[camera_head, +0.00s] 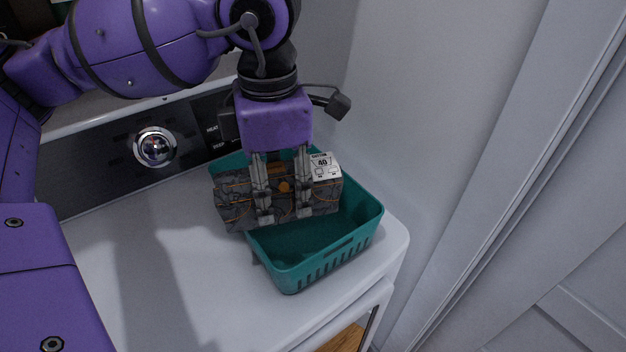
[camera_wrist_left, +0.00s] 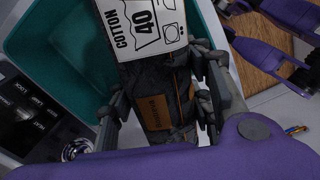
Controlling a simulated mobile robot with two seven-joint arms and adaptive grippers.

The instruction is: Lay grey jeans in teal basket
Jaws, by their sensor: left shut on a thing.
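The grey jeans (camera_head: 235,200) are a dark grey folded bundle with orange stitching, a brown patch and a white "COTTON 40" tag. My left gripper (camera_head: 284,216) points down and is shut on the jeans, over the back left part of the teal basket (camera_head: 318,274). The jeans hang across the basket's left rim; whether they touch it I cannot tell. The front part of the basket that shows is empty. In the left wrist view the jeans (camera_wrist_left: 152,82) sit between the fingers, with the basket (camera_wrist_left: 62,55) behind them.
The basket stands on the white machine top (camera_head: 165,265), near its right edge. A control panel with a silver knob (camera_head: 155,147) rises behind. A grey wall (camera_head: 420,110) is close on the right. The machine top left of the basket is clear.

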